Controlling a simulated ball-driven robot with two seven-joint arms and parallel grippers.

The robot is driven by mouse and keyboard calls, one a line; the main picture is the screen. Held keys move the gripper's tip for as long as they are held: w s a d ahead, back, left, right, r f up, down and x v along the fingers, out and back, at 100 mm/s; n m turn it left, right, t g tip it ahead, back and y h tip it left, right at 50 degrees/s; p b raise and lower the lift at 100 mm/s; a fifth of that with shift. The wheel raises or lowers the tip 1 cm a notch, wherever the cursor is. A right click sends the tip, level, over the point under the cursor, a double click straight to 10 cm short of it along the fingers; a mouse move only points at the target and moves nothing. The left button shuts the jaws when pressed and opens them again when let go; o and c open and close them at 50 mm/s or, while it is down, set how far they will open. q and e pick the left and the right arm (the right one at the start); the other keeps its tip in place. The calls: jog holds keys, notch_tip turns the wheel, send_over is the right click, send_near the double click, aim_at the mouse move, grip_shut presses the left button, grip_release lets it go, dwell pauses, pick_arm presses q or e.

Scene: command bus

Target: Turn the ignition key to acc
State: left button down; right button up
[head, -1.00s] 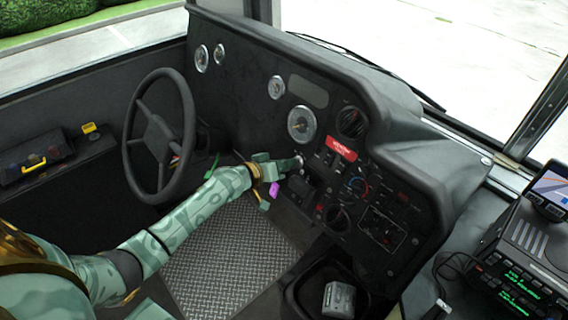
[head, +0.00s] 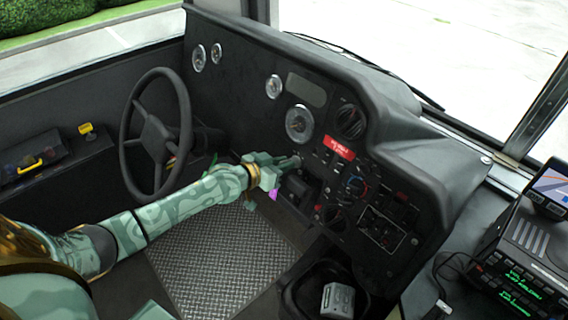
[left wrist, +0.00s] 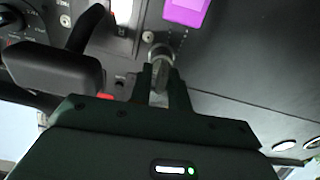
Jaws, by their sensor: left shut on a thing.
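My left gripper (head: 293,162) reaches to the dashboard beside the steering wheel. It also shows in the left wrist view (left wrist: 161,88). Its fingers are shut on the ignition key (left wrist: 160,74), a small grey metal piece between the fingertips. The round silver ignition switch (left wrist: 160,51) is right at the fingertips. A purple tag (head: 273,194) hangs just below the gripper in the head view and shows at the top of the left wrist view (left wrist: 187,10). The fingers hide most of the key, and I cannot read its angle or the position marks. My right gripper is not in view.
The steering wheel (head: 157,137) stands left of my forearm. A red label (head: 342,148), knobs and switches sit right of the gripper. A black bin (head: 300,292) holding a grey box (head: 338,300) is below. The ribbed floor (head: 220,255) is clear.

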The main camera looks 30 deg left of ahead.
pick_arm(q)
jog(key=shift+m, duration=0.4)
jog(key=c, duration=1.6)
grip_release()
jog(key=shift+o, duration=0.2)
